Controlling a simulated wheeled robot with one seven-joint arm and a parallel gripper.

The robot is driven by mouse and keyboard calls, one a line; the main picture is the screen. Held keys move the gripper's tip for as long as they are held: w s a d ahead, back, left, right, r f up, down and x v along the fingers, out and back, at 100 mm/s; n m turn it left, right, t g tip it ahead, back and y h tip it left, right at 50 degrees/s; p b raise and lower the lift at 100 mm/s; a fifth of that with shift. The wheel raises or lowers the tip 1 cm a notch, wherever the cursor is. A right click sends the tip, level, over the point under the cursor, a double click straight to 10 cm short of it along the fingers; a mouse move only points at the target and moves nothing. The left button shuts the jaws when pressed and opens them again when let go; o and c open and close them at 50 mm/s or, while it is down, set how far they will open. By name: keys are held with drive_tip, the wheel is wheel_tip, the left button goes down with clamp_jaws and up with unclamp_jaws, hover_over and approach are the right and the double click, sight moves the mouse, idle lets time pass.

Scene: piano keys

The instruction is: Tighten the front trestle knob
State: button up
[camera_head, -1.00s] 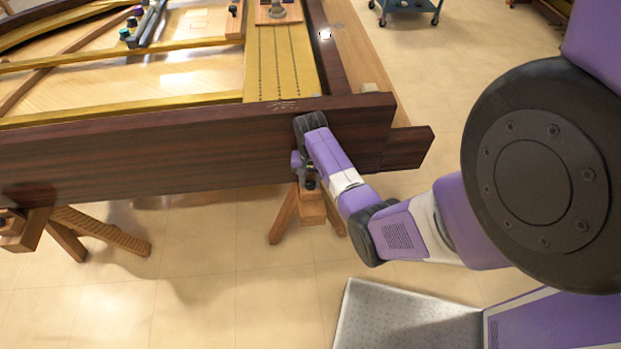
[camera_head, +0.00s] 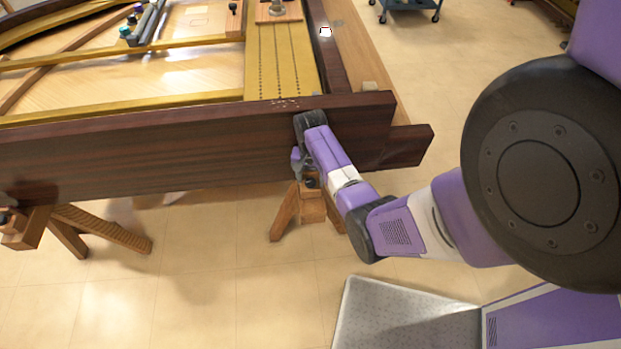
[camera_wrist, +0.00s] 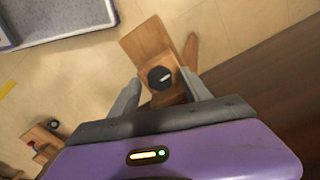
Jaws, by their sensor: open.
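The front trestle's dark knob (camera_wrist: 160,77) has a light pointer mark and sits on a wooden block of the trestle. In the wrist view my open gripper (camera_wrist: 159,79) has one grey finger on either side of the knob. Gaps show between the fingers and the knob, so no contact is visible. In the head view the trestle (camera_head: 312,207) stands under the dark piano case (camera_head: 150,150), with the knob (camera_head: 311,183) small below my wrist. My fingers are mostly hidden there.
The dark case side runs close beside my gripper, also at right in the wrist view (camera_wrist: 270,80). Another wooden trestle (camera_head: 40,228) stands at the left. A grey platform (camera_head: 395,320) lies at the bottom of the head view. Open tiled floor (camera_head: 200,290) lies between.

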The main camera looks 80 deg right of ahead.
sight(310, 182)
wheel_tip(310, 182, up, 8)
drive_tip(key=shift+f, duration=0.2)
drive_tip(key=shift+a, duration=0.1)
idle(0.6)
drive_tip(key=w+a+f+n+t+h, duration=0.1)
drive_tip(key=w+a+f+n, duration=0.15)
drive_tip(key=a+f, duration=0.4)
drive_tip(key=s+a+r+n+t+h, duration=0.1)
drive_tip(key=s+a+r+n+t, duration=0.15)
drive_tip(key=a, duration=0.65)
drive_tip(key=s+a+r+n+t+h, duration=0.1)
drive_tip(key=s+a+n+t, duration=0.2)
drive_tip(key=a, duration=0.5)
drive_tip(key=s+a+r+n+t+y, duration=0.1)
drive_tip(key=s+a+r+n+t, duration=0.1)
drive_tip(key=r, duration=0.7)
drive_tip(key=s+a+r+n+t+y, duration=0.1)
drive_tip(key=s+a+r+n+t, duration=0.2)
drive_tip(key=a+r, duration=0.4)
drive_tip(key=s+a+r+n+t+y, duration=0.1)
drive_tip(key=s+a+r+n+t, duration=0.2)
drive_tip(key=r, duration=0.8)
drive_tip(key=shift+s+a+r+n, duration=0.2)
drive_tip(key=shift+s+a+n, duration=0.15)
drive_tip(key=shift+a+n, duration=0.3)
